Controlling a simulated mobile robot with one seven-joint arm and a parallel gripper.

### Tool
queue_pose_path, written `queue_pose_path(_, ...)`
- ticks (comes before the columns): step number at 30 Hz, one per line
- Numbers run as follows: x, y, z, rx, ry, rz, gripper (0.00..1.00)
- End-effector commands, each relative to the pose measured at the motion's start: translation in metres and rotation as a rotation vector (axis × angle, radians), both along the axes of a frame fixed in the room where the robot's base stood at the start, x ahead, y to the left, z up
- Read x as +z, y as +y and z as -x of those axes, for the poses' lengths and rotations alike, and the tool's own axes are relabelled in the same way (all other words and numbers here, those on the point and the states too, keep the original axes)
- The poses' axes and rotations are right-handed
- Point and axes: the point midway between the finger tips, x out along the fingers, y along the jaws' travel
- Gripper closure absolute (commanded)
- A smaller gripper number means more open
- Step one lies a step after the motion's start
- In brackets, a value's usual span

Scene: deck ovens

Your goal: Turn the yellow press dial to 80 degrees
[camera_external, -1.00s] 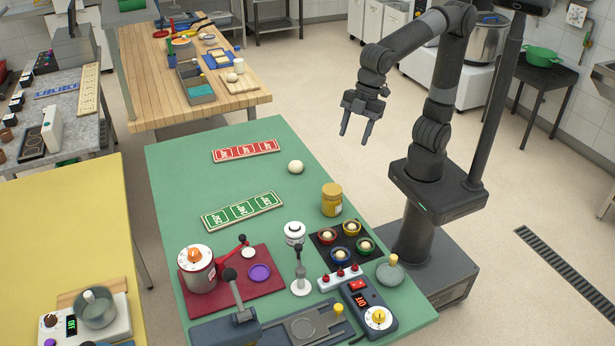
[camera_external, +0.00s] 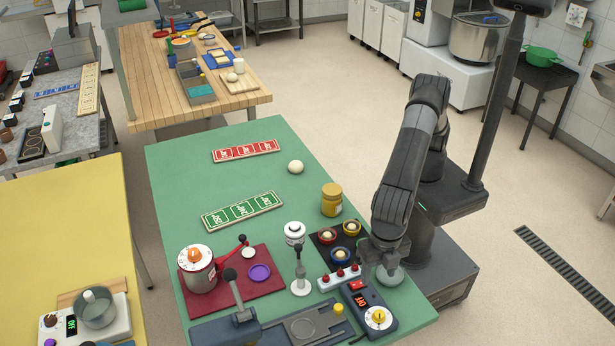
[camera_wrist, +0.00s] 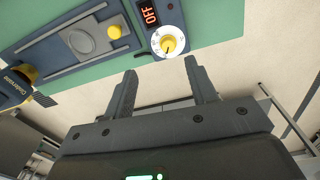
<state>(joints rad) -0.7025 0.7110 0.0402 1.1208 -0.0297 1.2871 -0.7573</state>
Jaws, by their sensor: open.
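The yellow press dial (camera_external: 378,316) is a yellow knob on a white round scale, on a dark blue control box (camera_external: 368,305) at the front right of the green table. The box's display reads OFF in red. In the wrist view the dial (camera_wrist: 168,43) shows at the top, just beyond and between my fingertips. My gripper (camera_external: 375,273) is in front of the box's far end, above the table, partly hiding a grey-green round object. In the wrist view my gripper (camera_wrist: 160,72) is open and empty, with its two fingers apart and not touching the dial.
The press plate (camera_external: 305,325) with a yellow knob lies left of the box. The table's right edge is close.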

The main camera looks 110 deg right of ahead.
Motion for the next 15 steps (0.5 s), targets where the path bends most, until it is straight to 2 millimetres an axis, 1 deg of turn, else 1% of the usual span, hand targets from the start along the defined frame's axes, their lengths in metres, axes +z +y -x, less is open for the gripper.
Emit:
queue_pose_path(1,-0.01,0.011,0.002,0.027,0.007,0.006,0.48)
queue_pose_path(3,-0.018,0.021,0.004,0.051,0.013,0.011,0.48)
queue_pose_path(5,-0.022,0.026,0.005,0.066,0.016,0.014,0.48)
queue_pose_path(11,-0.039,0.029,0.006,0.075,0.02,0.016,0.48)
queue_pose_path(15,-0.064,0.029,0.006,0.074,0.022,0.017,0.48)
